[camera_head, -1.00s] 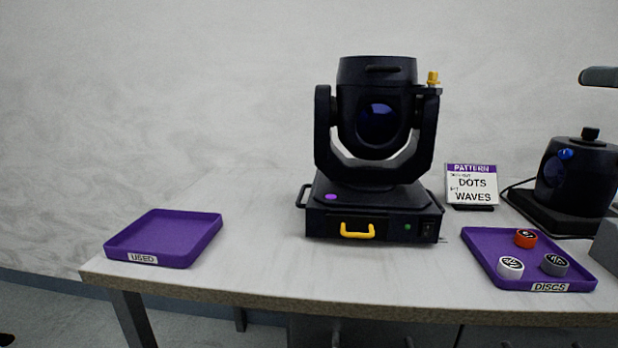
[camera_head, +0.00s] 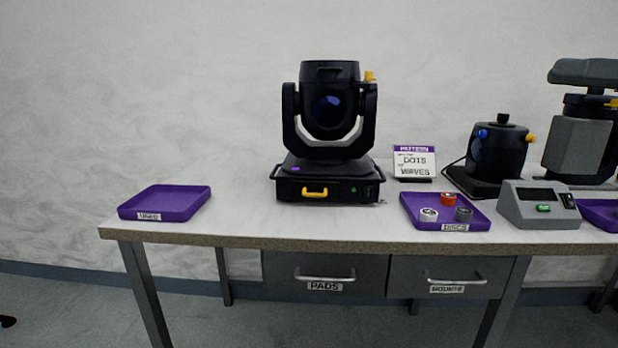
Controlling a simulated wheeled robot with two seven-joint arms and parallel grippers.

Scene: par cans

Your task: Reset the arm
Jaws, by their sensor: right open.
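My left gripper is not in view.
A black moving-head light (camera_head: 330,130) stands mid-table. The purple USED tray (camera_head: 165,203) is left. The DISCS tray (camera_head: 475,223) holds red, white and grey discs. A pattern sign (camera_head: 414,162), par can (camera_head: 498,152) and grey console (camera_head: 537,206) are right. The table's left is mostly clear.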

